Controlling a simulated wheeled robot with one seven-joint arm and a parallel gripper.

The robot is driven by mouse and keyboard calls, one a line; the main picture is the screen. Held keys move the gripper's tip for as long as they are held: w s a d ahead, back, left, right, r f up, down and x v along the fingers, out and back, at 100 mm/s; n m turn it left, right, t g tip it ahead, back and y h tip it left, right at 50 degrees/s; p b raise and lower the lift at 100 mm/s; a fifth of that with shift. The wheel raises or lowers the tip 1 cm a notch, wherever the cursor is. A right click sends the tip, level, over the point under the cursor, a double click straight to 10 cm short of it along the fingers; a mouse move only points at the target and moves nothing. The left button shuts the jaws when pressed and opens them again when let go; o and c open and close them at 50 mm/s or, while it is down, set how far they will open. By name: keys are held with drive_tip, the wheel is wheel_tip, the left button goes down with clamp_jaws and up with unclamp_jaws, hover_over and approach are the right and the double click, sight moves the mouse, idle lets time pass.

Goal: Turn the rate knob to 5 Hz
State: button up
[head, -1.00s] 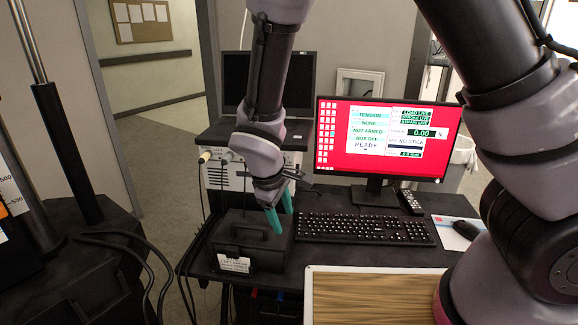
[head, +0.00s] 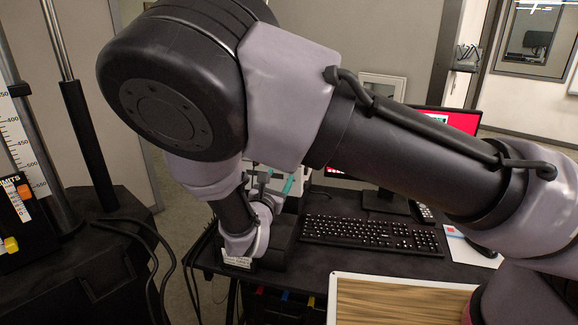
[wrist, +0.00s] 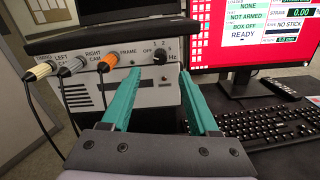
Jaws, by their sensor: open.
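The rate knob (wrist: 159,56) is a small dark knob on the light front panel of the instrument box (wrist: 85,93), in the wrist view. Marks OFF, 1, 2 and Hz show around it; its pointer is too small to read. My gripper (wrist: 160,74) is open and empty, its two teal fingers pointing at the panel. The fingertips appear to either side below the knob; I cannot tell how far off they are. In the head view my gripper (head: 277,182) is partly hidden, and my arm covers most of the instrument box.
A dark laptop (wrist: 110,30) sits on top of the box. The monitor (wrist: 250,45) and keyboard (head: 370,235) stand to the right. A wood-topped board (head: 400,305) lies in front.

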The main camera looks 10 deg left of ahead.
drive_tip(key=w, duration=0.9)
drive_tip(key=shift+d, duration=0.4)
drive_tip(key=shift+s, duration=0.1)
clamp_jaws()
